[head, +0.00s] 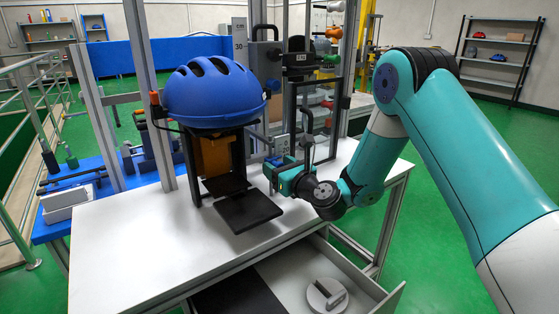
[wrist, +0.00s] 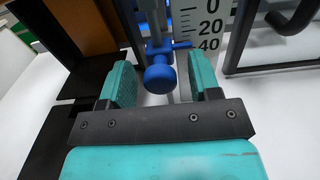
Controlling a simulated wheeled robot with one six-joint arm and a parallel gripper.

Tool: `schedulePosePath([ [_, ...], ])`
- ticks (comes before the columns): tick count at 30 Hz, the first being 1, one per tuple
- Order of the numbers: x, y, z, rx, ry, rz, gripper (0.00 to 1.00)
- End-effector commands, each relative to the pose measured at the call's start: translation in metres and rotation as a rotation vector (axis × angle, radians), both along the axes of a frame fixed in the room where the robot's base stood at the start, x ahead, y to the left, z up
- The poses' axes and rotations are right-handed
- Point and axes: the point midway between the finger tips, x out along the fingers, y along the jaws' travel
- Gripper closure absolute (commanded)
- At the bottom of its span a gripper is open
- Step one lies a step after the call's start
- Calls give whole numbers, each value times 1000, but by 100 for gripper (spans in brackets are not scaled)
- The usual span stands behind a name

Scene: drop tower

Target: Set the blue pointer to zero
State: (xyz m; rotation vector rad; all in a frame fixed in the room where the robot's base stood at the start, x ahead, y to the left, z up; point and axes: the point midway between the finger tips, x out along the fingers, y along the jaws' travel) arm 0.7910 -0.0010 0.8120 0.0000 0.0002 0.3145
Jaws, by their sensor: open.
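The blue pointer (wrist: 161,74) has a round knob and a thin bar reaching right to a white scale (wrist: 211,28). The bar is about level with the 40 mark, below 20 and 0 in the wrist view. My gripper (wrist: 160,82) is open, with one teal finger on each side of the knob and gaps visible on both sides. In the head view my gripper (head: 275,170) is at the scale (head: 282,146), right of the helmet stand; it largely hides the pointer there.
A blue helmet (head: 215,92) sits on a dark stand with a black plate (head: 249,210) in front. A framed guard (head: 333,110) stands to the right of the scale. The white tabletop (head: 130,250) is clear at front left. An open drawer (head: 375,290) juts out below.

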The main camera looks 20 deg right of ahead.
Motion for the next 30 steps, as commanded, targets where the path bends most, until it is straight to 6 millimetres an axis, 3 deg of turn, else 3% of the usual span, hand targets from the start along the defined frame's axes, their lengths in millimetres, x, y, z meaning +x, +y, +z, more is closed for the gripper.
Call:
schedulePosePath([
  [7, 0, 0, -1, 0, 0, 0, 43],
  [15, 0, 0, 0, 0, 0, 0, 100],
  [20, 0, 0, 3, 0, 0, -1, 100],
  [30, 0, 0, 38, 1, 0, -1, 100],
])
